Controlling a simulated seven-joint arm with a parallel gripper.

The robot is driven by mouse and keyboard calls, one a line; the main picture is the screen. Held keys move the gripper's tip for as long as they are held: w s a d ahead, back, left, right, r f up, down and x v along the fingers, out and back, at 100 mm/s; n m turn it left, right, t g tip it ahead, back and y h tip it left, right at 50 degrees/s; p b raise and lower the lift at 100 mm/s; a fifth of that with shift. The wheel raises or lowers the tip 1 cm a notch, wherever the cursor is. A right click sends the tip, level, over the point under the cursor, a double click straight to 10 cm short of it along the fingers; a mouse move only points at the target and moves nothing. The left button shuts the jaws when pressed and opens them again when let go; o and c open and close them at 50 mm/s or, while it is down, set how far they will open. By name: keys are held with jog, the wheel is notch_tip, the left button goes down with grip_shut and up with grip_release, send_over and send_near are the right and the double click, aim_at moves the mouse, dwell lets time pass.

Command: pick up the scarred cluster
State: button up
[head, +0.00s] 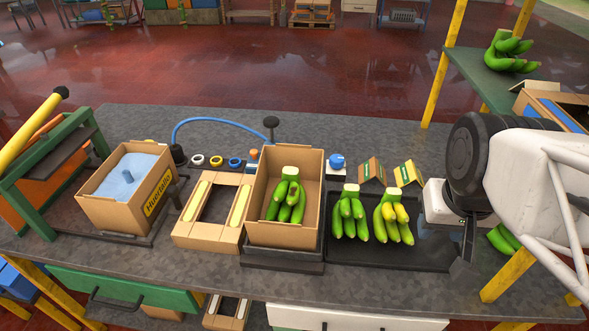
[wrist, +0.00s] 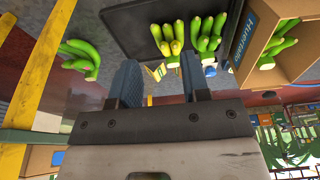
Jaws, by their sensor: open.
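Two banana clusters lie on a black tray (head: 418,257): an all-green one (head: 348,214) and one with yellow fingers among the green (head: 393,217). Both show in the wrist view, the yellow-marked one (wrist: 166,38) and the green one (wrist: 208,40). Another green cluster (head: 287,200) is in an open carton (head: 283,234). A further cluster (head: 503,240) is partly hidden behind my arm, right of the tray; it also shows in the wrist view (wrist: 80,57). I cannot make out a scar on any. My gripper (wrist: 160,72) is open and empty, above the tray's right side.
A carton with a blue lining (head: 127,185) stands left, beside a cardboard frame (head: 213,212). Small folded cards (head: 408,173) and a blue knob (head: 337,161) sit behind the tray. A green shelf (head: 490,75) with yellow posts holds another cluster (head: 510,52) at right.

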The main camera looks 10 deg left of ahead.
jog(key=w+a+n, duration=0.5)
jog(key=w, duration=0.3)
jog(key=n, duration=1.3)
send_near(290, 171)
jog(key=shift+w+d+f+g, duration=0.15)
jog(key=shift+w+f+g, duration=0.05)
jog(key=shift+w+g, duration=0.2)
jog(key=shift+w+f, duration=0.2)
jog(key=shift+f, duration=1.1)
jog(key=shift+w+f, duration=0.25)
jog(key=shift+f, duration=1.05)
jog(key=shift+w+f, duration=0.2)
jog(key=shift+f, duration=1.05)
